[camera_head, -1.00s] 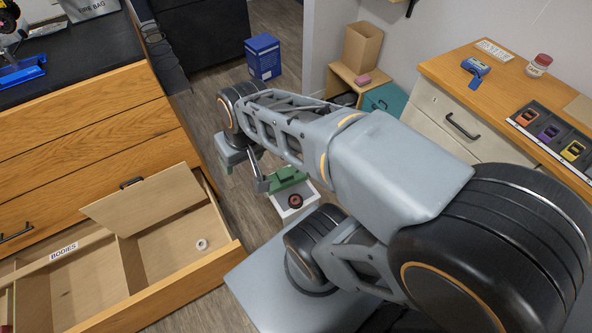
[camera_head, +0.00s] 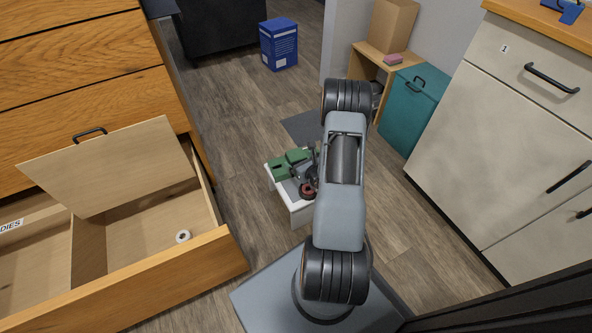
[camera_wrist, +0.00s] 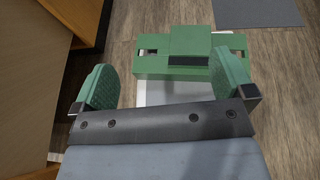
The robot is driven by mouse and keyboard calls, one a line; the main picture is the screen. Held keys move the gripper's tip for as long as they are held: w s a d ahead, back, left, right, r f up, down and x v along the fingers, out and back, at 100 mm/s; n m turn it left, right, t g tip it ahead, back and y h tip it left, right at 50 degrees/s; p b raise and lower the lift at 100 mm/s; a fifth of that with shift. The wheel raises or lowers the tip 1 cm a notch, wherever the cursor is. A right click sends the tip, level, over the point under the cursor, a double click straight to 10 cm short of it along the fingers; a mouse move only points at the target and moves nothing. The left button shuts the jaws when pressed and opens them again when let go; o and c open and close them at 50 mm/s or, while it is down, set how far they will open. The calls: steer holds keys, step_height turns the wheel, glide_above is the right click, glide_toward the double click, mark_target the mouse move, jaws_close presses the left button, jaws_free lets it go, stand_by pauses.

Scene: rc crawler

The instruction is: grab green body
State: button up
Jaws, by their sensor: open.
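The green body (camera_head: 286,164) lies on a small white stand (camera_head: 300,216) on the floor, left of my arm. In the wrist view the green body (camera_wrist: 190,55) is a blocky shape with a raised middle and a dark front edge. My gripper (camera_wrist: 165,84) is open and empty, its two green-padded fingers wide apart on the near side of the body. In the head view my gripper (camera_head: 303,175) is close to the body and partly hidden by my arm. I cannot tell its height above the stand.
A dark red wheel-like part (camera_head: 307,190) is on the stand by my gripper. An open wooden drawer (camera_head: 165,290) with a small white roll (camera_head: 183,237) is at left. A blue box (camera_head: 279,45), a teal cabinet (camera_head: 410,105) and pale drawers (camera_head: 490,150) stand around. Floor between is clear.

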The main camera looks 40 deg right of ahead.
steer(key=m+h+b, duration=0.1)
steer(key=m+h, duration=0.1)
glide_toward(297, 156)
steer(key=shift+g, duration=0.5)
steer(key=b+x, duration=0.1)
steer(key=x, duration=0.1)
steer(key=b+x, duration=0.1)
steer(key=x, duration=0.1)
steer(key=shift+w+b, duration=0.3)
steer(key=shift+w, duration=0.2)
steer(key=shift+w+d, duration=0.1)
steer(key=shift+w, duration=0.45)
steer(key=b+x, duration=0.3)
steer(key=x, duration=0.1)
steer(key=shift+w+d+f, duration=0.1)
steer(key=shift+f, duration=0.15)
steer(key=shift+w+d, duration=0.15)
steer(key=shift+w, duration=0.3)
steer(key=shift+c, duration=0.2)
steer(key=c, duration=0.7)
